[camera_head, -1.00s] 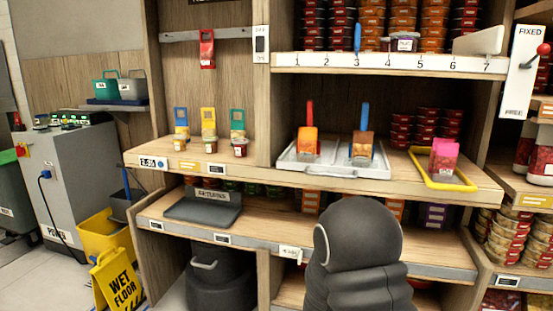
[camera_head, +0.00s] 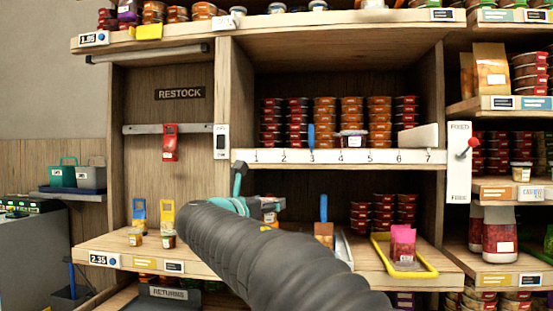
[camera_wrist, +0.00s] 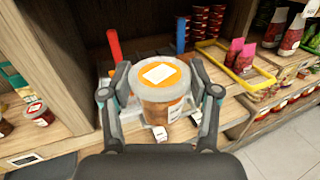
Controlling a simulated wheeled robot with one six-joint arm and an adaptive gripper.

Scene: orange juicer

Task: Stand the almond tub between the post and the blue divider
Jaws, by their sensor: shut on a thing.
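My gripper (camera_head: 258,202) is shut on a tub with an orange lid and a white label (camera_wrist: 160,73). In the wrist view the tub is upright between my two fingers (camera_wrist: 160,98); its print is too small to read, so I cannot confirm that it is almond. In the head view it is partly hidden by my arm. The blue divider (camera_head: 311,135) stands at number 3 on the numbered shelf (camera_head: 340,156). The wooden post (camera_head: 232,100) is at that shelf's left end. My gripper is below the shelf edge, near the post.
Tubs are stacked at the back of the numbered shelf, and a white-lidded tub (camera_head: 352,138) stands near 4. A grey block (camera_head: 418,136) is at the right. Below are a yellow tray (camera_head: 408,271) and a red handle (camera_wrist: 115,47). The switch panel (camera_head: 221,141) is on the post.

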